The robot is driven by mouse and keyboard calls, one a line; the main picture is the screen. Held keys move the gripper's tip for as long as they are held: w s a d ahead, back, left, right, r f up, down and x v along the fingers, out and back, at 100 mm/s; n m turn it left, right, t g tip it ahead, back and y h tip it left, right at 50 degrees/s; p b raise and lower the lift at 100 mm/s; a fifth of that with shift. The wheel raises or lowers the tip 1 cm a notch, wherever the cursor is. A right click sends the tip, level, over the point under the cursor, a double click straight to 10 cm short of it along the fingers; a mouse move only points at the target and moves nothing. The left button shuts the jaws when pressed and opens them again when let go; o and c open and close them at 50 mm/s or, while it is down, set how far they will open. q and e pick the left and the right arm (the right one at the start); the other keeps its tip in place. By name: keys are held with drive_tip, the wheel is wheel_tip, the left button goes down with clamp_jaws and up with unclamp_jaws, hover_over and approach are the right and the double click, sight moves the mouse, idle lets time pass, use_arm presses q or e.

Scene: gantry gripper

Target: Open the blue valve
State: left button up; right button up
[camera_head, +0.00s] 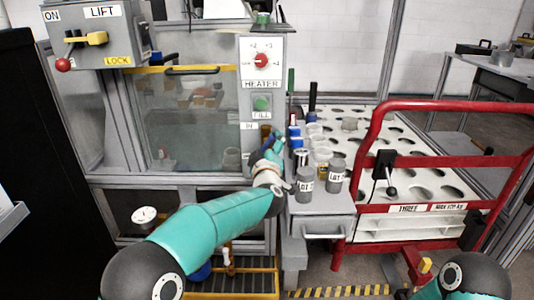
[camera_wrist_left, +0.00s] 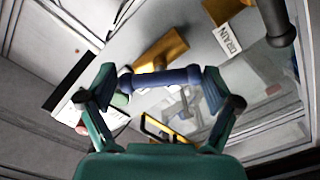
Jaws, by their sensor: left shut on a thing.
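My left gripper (camera_head: 272,147) is at the front panel of the machine, just below the FILL label in the head view. In the left wrist view my left gripper (camera_wrist_left: 166,83) is shut on the blue valve handle (camera_wrist_left: 166,77), a bar lying crosswise between its two fingers. A brass-coloured valve part (camera_wrist_left: 162,50) shows just beyond the blue handle. In the head view the blue valve is hidden behind my gripper. My right arm shows at the bottom right of the head view, but its gripper is out of the frame.
A second brass valve part (camera_wrist_left: 222,10) is by the DRAIN label (camera_wrist_left: 229,38). A HEATER dial (camera_head: 261,61) and green FILL button (camera_head: 262,103) are above my gripper. Labelled grey jars (camera_head: 305,187) stand close to its right. A red-railed cart (camera_head: 437,105) is further right.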

use_arm(q)
drive_tip(key=shift+f+n+b, duration=0.2)
drive_tip(key=shift+n+b, duration=1.4)
drive_tip(key=shift+n, duration=1.8)
drive_tip(key=shift+a, duration=0.1)
drive_tip(key=o, duration=0.9)
drive_tip(key=shift+c, duration=0.2)
drive_tip(key=shift+s+r, duration=0.1)
drive_tip(key=shift+s, duration=0.55)
drive_tip(key=s, duration=1)
drive_tip(key=shift+s, duration=0.35)
